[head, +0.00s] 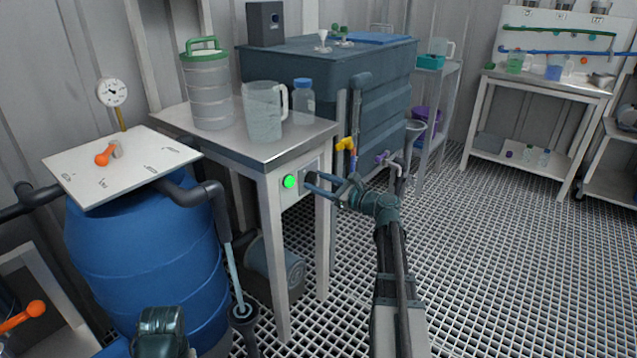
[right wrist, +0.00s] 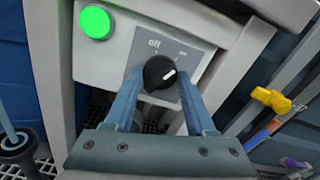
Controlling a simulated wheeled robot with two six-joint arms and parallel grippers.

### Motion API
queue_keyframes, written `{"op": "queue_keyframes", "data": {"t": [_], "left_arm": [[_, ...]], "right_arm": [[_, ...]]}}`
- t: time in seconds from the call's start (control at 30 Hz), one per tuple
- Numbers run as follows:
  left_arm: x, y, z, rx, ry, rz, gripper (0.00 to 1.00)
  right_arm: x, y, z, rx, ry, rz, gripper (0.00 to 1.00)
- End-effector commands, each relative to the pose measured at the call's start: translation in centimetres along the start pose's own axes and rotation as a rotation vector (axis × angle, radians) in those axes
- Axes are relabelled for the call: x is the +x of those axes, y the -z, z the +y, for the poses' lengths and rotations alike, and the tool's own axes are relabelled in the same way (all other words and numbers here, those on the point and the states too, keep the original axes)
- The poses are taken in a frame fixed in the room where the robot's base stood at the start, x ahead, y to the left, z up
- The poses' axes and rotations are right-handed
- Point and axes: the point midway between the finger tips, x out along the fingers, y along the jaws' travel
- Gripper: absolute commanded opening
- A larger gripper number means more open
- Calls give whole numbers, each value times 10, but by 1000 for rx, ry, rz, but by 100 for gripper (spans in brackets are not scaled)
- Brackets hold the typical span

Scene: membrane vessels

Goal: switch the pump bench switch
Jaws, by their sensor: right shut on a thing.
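The pump bench switch is a black round knob (right wrist: 159,72) on a grey plate (right wrist: 200,51) marked "off" and "on". Its white mark points to the upper right, roughly toward "on". In the head view the knob is mostly hidden by my fingers. My right gripper (head: 313,181) is shut on the knob, with one blue finger on each side of it in the right wrist view. A green lamp (right wrist: 96,22) beside the plate glows; it also shows in the head view (head: 289,182). The left gripper's fingers do not show.
The bench (head: 262,150) carries a clear jug (head: 263,112), a blue-capped bottle (head: 303,104) and a green-handled stacked container (head: 208,92). A blue barrel (head: 148,262) stands left. A yellow-handled valve (head: 345,143) is right of the switch. Grated floor (head: 490,250) is open at right.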

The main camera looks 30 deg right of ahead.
Motion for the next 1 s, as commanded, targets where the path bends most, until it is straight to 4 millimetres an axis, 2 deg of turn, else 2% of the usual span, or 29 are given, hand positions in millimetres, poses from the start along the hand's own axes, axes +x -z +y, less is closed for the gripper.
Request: {"op": "queue_keyframes", "data": {"t": [0.37, 1.0], "left_arm": [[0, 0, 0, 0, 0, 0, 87], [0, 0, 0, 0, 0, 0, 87]], "right_arm": [[0, 0, 0, -97, -1, 0, 0], [0, 0, 0, -670, -1, 0, 0]]}}
